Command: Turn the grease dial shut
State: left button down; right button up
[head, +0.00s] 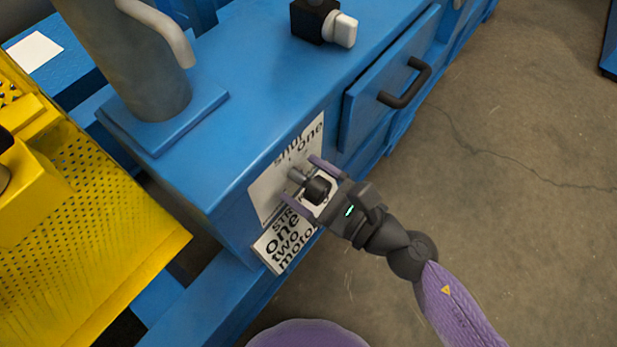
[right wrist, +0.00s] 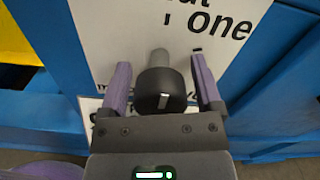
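The grease dial (head: 318,189) is a dark round knob on a short grey stem, standing out from a white lettered panel (head: 264,190) on the front of the blue cabinet. In the right wrist view the knob (right wrist: 160,90) carries a short pale line on its face. "One" and part of another word show on the panel above it. My right gripper (head: 300,178) is open, its purple fingers on either side of the dial. In the right wrist view (right wrist: 160,62) gaps show between the knob and both fingers. My left gripper is not in view.
A second lettered plate (head: 284,240) sits just below the panel. A drawer with a dark handle (head: 405,84) is to the right. A black box with a white knob (head: 318,22) and a grey post (head: 130,65) stand on top. Yellow perforated metal (head: 90,240) is at left. Open floor lies right.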

aim_at(325, 196)
jog(key=shift+o, duration=0.2)
jog(key=shift+s+d, duration=0.1)
jog(key=shift+d, duration=0.05)
jog(key=v, duration=0.6)
jog(key=shift+s+d, duration=0.25)
jog(key=shift+d, duration=0.05)
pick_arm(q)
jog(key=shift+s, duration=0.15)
pick_arm(e)
jog(key=v, duration=0.2)
jog(key=shift+s+d, duration=0.2)
jog(key=shift+d, duration=0.1)
